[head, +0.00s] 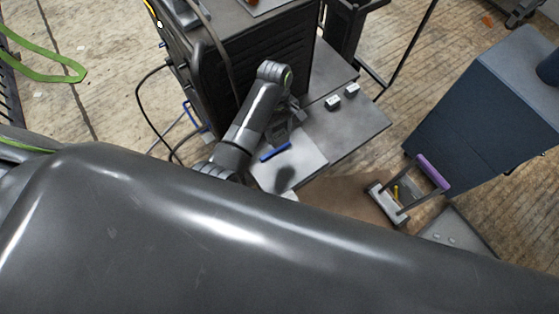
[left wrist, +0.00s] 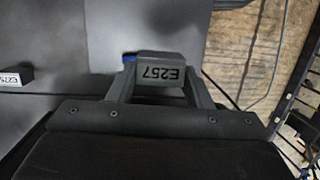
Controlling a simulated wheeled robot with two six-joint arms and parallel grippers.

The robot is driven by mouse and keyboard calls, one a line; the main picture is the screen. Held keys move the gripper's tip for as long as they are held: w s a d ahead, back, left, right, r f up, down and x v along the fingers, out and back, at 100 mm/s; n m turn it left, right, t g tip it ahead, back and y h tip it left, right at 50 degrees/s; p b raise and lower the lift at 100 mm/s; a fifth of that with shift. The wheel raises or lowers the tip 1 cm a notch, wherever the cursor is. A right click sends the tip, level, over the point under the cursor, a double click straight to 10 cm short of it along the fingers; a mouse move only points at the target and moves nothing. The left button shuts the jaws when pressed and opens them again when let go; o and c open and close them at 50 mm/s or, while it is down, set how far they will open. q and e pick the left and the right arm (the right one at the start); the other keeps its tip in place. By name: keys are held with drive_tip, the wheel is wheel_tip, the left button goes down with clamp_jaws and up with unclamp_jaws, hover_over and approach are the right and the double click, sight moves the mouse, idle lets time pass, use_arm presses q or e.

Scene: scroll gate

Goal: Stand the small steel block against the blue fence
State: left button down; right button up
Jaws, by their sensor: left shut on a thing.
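My left gripper (head: 283,132) is over the grey worktop, just beside the blue fence (head: 274,151). In the left wrist view its two fingers (left wrist: 160,88) are shut on a small grey steel block (left wrist: 160,69) with the label E257, which appears upside down there. A bit of the blue fence (left wrist: 128,58) shows just behind the block's left corner. I cannot tell whether the block touches the fence or the worktop. The head view does not show the held block clearly. My right gripper is in neither view.
Two small labelled blocks (head: 332,102) (head: 351,89) stand on the worktop (head: 358,125) to the right; one labelled block (left wrist: 14,78) shows in the left wrist view. A dark cabinet (head: 250,60) stands behind. A purple-handled caddy (head: 432,171) is at right.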

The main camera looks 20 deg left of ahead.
use_arm(q)
drive_tip(key=shift+b+x, duration=0.45)
drive_tip(key=shift+x, duration=0.5)
wheel_tip(320, 180, down, 5)
drive_tip(key=shift+w+a+r+b, duration=0.1)
drive_tip(key=shift+w+a+b, duration=0.1)
drive_tip(key=shift+b, duration=0.2)
drive_tip(key=shift+w+a+b+x, duration=0.1)
drive_tip(key=shift+w+b+x, duration=0.1)
drive_tip(key=shift+x, duration=0.65)
drive_tip(key=shift+w+a+b+x, duration=0.1)
drive_tip(key=shift+w+b+x, duration=0.05)
drive_tip(key=shift+x, duration=0.7)
drive_tip(key=shift+w+a+b+x, duration=0.1)
drive_tip(key=shift+w+b+x, duration=0.1)
drive_tip(key=shift+x, duration=0.65)
drive_tip(key=c, duration=0.7)
unclamp_jaws()
drive_tip(key=shift+s+d, duration=0.1)
drive_tip(key=shift+s, duration=0.05)
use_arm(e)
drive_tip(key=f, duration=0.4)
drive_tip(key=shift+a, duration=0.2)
use_arm(q)
drive_tip(key=p+v, duration=0.2)
drive_tip(key=v, duration=0.9)
drive_tip(key=shift+r, duration=0.4)
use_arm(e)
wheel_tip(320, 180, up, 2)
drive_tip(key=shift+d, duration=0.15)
